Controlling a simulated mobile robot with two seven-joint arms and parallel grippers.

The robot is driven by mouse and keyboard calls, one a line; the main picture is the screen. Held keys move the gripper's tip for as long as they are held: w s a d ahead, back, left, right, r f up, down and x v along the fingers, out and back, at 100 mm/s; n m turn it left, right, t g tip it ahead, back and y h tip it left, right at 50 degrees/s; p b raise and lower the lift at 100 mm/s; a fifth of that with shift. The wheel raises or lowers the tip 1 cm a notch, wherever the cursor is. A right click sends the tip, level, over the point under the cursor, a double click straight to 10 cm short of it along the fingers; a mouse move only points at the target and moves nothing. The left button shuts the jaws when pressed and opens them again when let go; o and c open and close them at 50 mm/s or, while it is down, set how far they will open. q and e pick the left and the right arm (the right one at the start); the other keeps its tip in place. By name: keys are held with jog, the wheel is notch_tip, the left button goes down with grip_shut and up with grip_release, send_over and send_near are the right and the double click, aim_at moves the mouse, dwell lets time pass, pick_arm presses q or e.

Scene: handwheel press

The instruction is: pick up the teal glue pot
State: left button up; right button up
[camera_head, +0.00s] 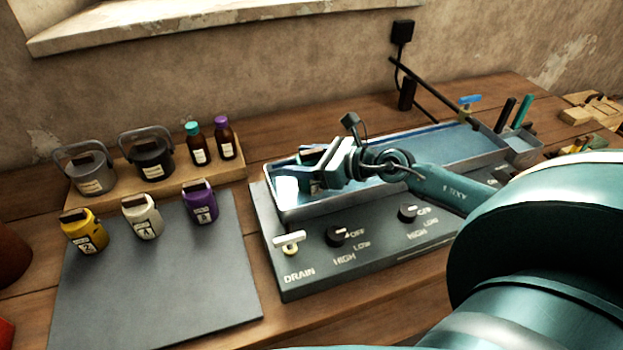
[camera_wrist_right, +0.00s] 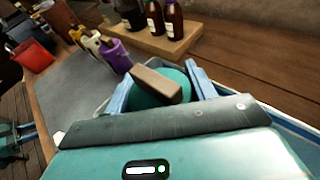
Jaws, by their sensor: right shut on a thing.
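The teal glue pot (camera_wrist_right: 172,92) sits between the blue fingers of my right gripper (camera_wrist_right: 160,88) in the right wrist view, with a brown block-like top on it. My right gripper is shut on it. In the head view my right gripper (camera_head: 318,172) is over the left end of the long tray, and the pot is mostly hidden behind it. I cannot tell whether the pot touches the tray. My left gripper is not in view in the head view.
Yellow (camera_head: 85,232), white (camera_head: 142,217) and purple (camera_head: 200,202) pots stand on a grey mat (camera_head: 155,285). Two dark lidded pots and two bottles stand on a wooden board (camera_head: 105,193) behind. The tray (camera_head: 440,138) sits on a dark base with knobs (camera_head: 335,237).

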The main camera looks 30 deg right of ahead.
grip_shut()
jog(key=shift+r, duration=0.2)
